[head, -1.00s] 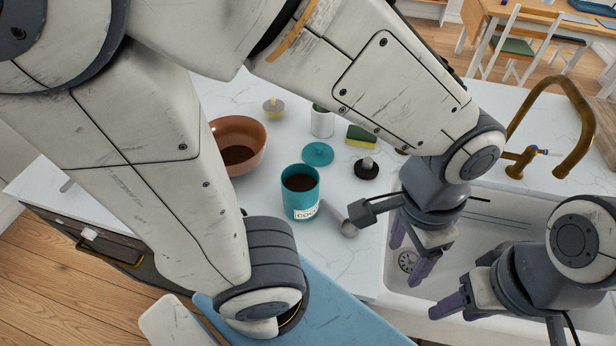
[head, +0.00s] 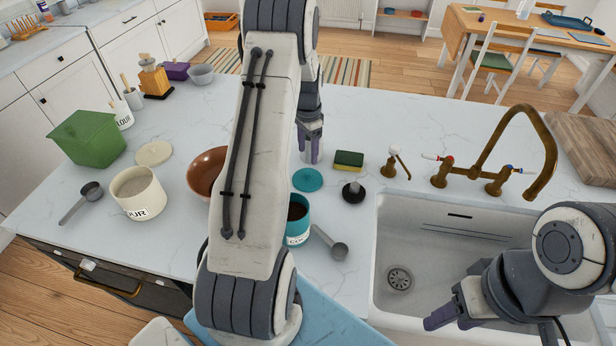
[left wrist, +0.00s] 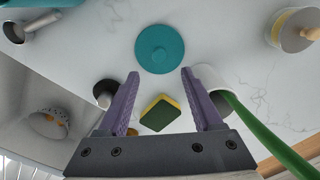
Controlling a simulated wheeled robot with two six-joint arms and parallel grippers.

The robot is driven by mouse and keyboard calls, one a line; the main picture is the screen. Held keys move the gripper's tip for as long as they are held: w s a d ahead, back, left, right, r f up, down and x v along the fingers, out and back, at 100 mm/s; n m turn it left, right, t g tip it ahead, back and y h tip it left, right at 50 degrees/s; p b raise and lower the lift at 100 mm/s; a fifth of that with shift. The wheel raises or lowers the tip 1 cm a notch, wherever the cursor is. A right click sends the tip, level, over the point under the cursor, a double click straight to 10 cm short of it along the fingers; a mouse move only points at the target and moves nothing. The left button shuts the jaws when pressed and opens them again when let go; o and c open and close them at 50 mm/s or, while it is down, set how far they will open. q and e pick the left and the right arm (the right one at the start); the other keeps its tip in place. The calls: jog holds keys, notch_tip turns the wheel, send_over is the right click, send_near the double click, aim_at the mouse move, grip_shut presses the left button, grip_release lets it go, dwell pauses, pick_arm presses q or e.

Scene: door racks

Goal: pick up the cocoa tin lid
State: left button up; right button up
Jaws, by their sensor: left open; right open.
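The cocoa tin lid (head: 308,179) is a flat teal disc with a small knob. It lies on the white counter behind the open teal cocoa tin (head: 297,226), which is partly hidden by my left arm. My left gripper (head: 311,150) is open and empty, pointing down above the counter beyond the lid. In the left wrist view the lid (left wrist: 160,48) shows whole, just ahead of the gap between the open left fingertips (left wrist: 160,72), with nothing between them. My right gripper (head: 447,318) is open and empty over the sink's front edge.
A sponge (head: 348,160), a black stopper (head: 353,193) and a metal scoop (head: 331,246) lie near the lid. A white pot (left wrist: 211,82) with something green stands by the left gripper. A brown bowl (head: 204,172) is to the left, the sink (head: 440,280) to the right.

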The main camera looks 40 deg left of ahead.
aim_at(308, 172)
pick_arm(q)
notch_tip(308, 172, down, 3)
jog(key=shift+r+p, duration=0.1)
jog(key=shift+p, duration=0.3)
notch_tip(308, 172, down, 4)
jog(key=p, duration=0.3)
jog(key=shift+s+f, duration=0.1)
jog(key=shift+f, duration=0.6)
grip_shut()
